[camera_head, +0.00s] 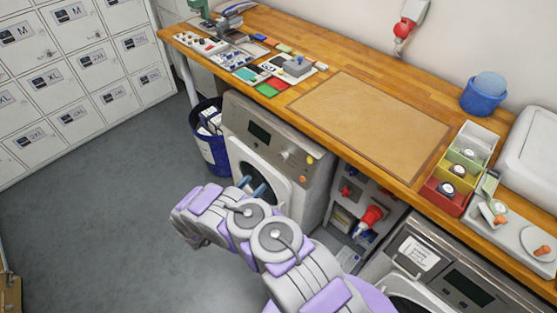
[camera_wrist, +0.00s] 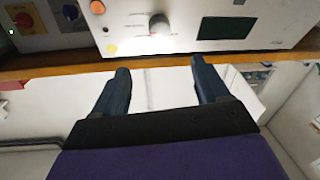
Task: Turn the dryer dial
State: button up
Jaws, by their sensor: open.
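The front-loading machine (camera_head: 309,196) under the worktop has a light grey control panel with a dark display (camera_head: 260,133). Its round grey dial (camera_head: 287,155) also shows in the wrist view (camera_wrist: 159,24), near the top, brightly lit. My gripper (camera_head: 255,187) is in front of this machine, by its round door, in the head view. In the wrist view my gripper (camera_wrist: 160,66) has its two blue fingers wide apart with nothing between them. The dial lies beyond the fingertips, roughly centred between them and apart from them.
Buttons (camera_wrist: 112,48) sit beside the dial. The wooden worktop (camera_head: 240,50) juts above the panel and carries trays and a brown mat (camera_head: 372,118). A blue bin (camera_head: 207,150) stands left of the machine. A second machine (camera_head: 462,280) is at the lower right. Floor (camera_head: 90,220) to the left is clear.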

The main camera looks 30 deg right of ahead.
aim_at(280, 158)
jog(key=b+x, duration=0.4)
jog(key=x, duration=1.2)
jog(key=shift+d, duration=0.3)
jog(key=c, duration=1)
jog(key=shift+c, duration=0.2)
